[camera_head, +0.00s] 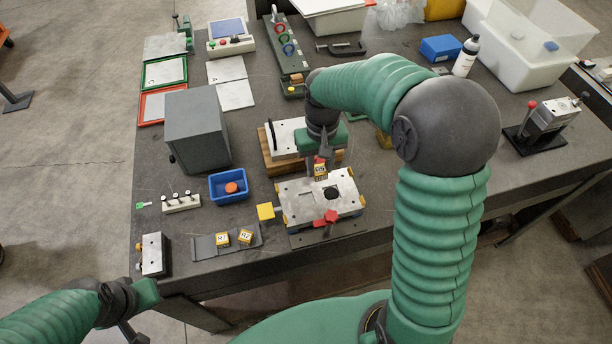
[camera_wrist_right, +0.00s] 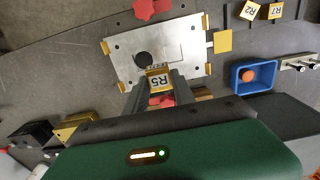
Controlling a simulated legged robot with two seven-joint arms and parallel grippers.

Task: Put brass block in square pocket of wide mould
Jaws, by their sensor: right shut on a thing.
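The brass block (camera_head: 320,170) has a pale top marked R5 and is between the fingers of my right gripper (camera_head: 319,160), which is shut on it. In the right wrist view the block (camera_wrist_right: 158,79) sits at the edge of the wide mould (camera_wrist_right: 180,52). The mould (camera_head: 296,202) is a silver plate with a dark round opening (camera_head: 331,192) and brass corner pieces. The block is over the mould's far edge; I cannot tell whether it touches. The square pocket is not clearly visible. My left gripper (camera_head: 133,332) is at the bottom left, away from the mould.
A blue bin (camera_head: 230,186) holds an orange piece. A grey box (camera_head: 197,128) stands behind it. Red knobs (camera_head: 331,216) are at the mould's near edge.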

